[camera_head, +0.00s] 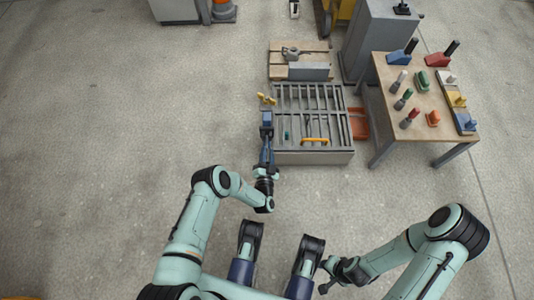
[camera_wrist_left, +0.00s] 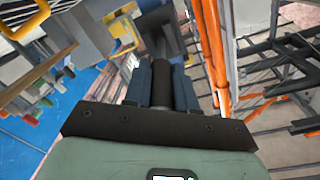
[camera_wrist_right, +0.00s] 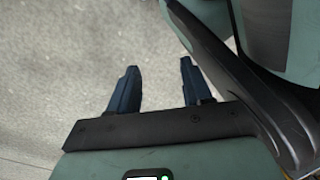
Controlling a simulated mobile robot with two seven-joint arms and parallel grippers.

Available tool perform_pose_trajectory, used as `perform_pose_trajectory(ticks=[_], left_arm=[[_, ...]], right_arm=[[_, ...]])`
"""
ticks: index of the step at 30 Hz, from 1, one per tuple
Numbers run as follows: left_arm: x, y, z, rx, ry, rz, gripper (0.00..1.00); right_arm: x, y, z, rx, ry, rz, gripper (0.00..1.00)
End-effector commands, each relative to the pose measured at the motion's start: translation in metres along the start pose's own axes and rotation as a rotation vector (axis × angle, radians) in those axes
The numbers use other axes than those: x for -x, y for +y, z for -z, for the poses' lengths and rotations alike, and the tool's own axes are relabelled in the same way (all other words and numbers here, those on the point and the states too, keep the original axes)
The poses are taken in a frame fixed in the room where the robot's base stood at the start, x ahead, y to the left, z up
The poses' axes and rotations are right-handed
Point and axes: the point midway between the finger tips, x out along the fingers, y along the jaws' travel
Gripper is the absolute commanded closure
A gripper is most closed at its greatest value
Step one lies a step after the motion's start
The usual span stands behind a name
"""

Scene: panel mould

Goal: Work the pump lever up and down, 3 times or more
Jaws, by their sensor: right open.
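The pump (camera_head: 267,118) is a small blue block at the left side of the slatted grey mould frame in the head view. Its lever runs toward me, and my left gripper (camera_head: 267,143) is at it. In the left wrist view a black cylindrical grip of the pump lever (camera_wrist_left: 161,78) lies between the two blue fingers, which close on it from both sides. The far end of the lever is partly hidden. My right gripper (camera_wrist_right: 158,68) is open and empty over bare floor, well away from the pump, in the right wrist view.
The mould frame (camera_head: 330,156) stands on the floor with an orange handle (camera_head: 314,140) in it. A work table (camera_head: 412,92) with coloured tools stands to its right. A pallet (camera_head: 310,53) and a grey cabinet (camera_head: 380,45) are behind. The floor at left is clear.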

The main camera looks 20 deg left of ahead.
Motion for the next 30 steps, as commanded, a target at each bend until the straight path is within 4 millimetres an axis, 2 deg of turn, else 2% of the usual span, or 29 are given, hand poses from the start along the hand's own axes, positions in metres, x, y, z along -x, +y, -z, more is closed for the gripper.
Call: perform_pose_trajectory(ticks=[5, 8, 15, 17, 18, 21, 25, 30], left_arm=[[0.000, -0.001, 0.001, 0.000, -0.007, -0.006, 1.00], [-0.001, -0.004, 0.006, 0.001, -0.031, -0.024, 1.00], [-0.005, -0.013, 0.020, 0.010, -0.150, -0.102, 1.00], [-0.007, -0.017, 0.025, 0.013, -0.191, -0.129, 1.00], [-0.010, -0.020, 0.030, 0.016, -0.225, -0.151, 1.00], [-0.013, -0.023, 0.033, 0.021, -0.296, -0.197, 1.00], [-0.015, -0.024, 0.034, 0.026, -0.351, -0.233, 1.00], [-0.015, -0.024, 0.032, 0.029, -0.372, -0.244, 1.00]], right_arm=[[0.003, -0.002, 0.002, 0.002, 0.008, 0.004, 0.51], [0.013, -0.011, 0.012, 0.014, 0.050, 0.021, 0.51], [0.061, -0.051, 0.053, 0.061, 0.217, 0.097, 0.51], [0.075, -0.061, 0.059, 0.072, 0.248, 0.116, 0.51], [0.083, -0.066, 0.057, 0.078, 0.249, 0.124, 0.51], [0.090, -0.069, 0.045, 0.085, 0.221, 0.128, 0.51], [0.093, -0.069, 0.034, 0.088, 0.192, 0.127, 0.51], [0.092, -0.069, 0.030, 0.089, 0.180, 0.127, 0.51]])
